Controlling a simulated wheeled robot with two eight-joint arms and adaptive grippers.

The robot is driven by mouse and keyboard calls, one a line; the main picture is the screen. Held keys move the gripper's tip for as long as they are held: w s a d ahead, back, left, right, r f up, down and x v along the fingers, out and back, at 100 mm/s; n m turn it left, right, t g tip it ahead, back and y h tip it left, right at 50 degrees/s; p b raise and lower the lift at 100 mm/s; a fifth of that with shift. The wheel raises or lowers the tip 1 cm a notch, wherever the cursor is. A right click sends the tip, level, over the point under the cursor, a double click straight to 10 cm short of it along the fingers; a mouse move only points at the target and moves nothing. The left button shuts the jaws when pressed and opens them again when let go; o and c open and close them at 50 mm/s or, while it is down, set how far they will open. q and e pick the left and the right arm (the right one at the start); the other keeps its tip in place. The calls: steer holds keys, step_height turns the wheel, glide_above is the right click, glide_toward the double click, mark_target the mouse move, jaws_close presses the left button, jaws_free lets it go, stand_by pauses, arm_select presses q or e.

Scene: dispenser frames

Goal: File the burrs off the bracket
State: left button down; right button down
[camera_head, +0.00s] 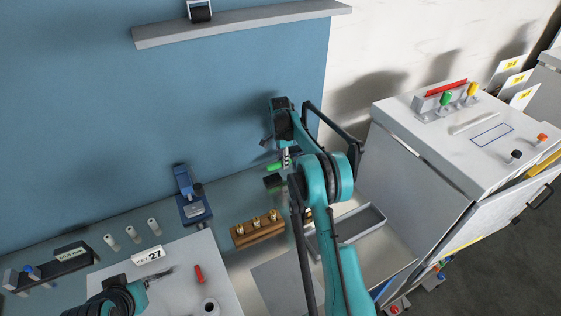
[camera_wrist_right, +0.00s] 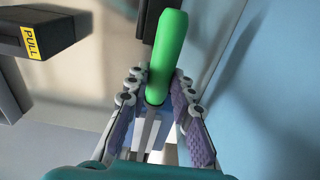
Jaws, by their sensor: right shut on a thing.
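A green-handled tool, seemingly the file (camera_wrist_right: 167,55), is between the fingers of my right gripper (camera_wrist_right: 160,95). The gripper is shut on it, and a grey metal part shows below the handle. In the head view the green handle (camera_head: 275,166) shows near the blue wall, beside my right gripper (camera_head: 284,158). A blue vise (camera_head: 192,205) stands on the bench to the left, apart from that gripper. I cannot make out the bracket for certain. My left gripper (camera_head: 162,272) is low over the pale mat, small, and its jaws are unclear.
A wooden block (camera_head: 244,236) with brass pieces stands right of the vise. A grey tray (camera_head: 374,213) and white cabinet (camera_head: 420,150) are at right. A red item (camera_head: 198,274) lies on the mat (camera_head: 190,250). A black box labelled PULL (camera_wrist_right: 62,30) is near my right gripper.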

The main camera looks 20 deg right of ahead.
steer(key=shift+d, duration=1.15)
steer(key=shift+a, duration=1.25)
steer(key=shift+s+a+b, duration=0.15)
steer(key=shift+a+b, duration=0.2)
steer(key=shift+a, duration=0.9)
steer(key=shift+d, duration=1.35)
steer(key=shift+w+d, duration=0.2)
steer(key=shift+d, duration=1)
steer(key=shift+r, duration=0.1)
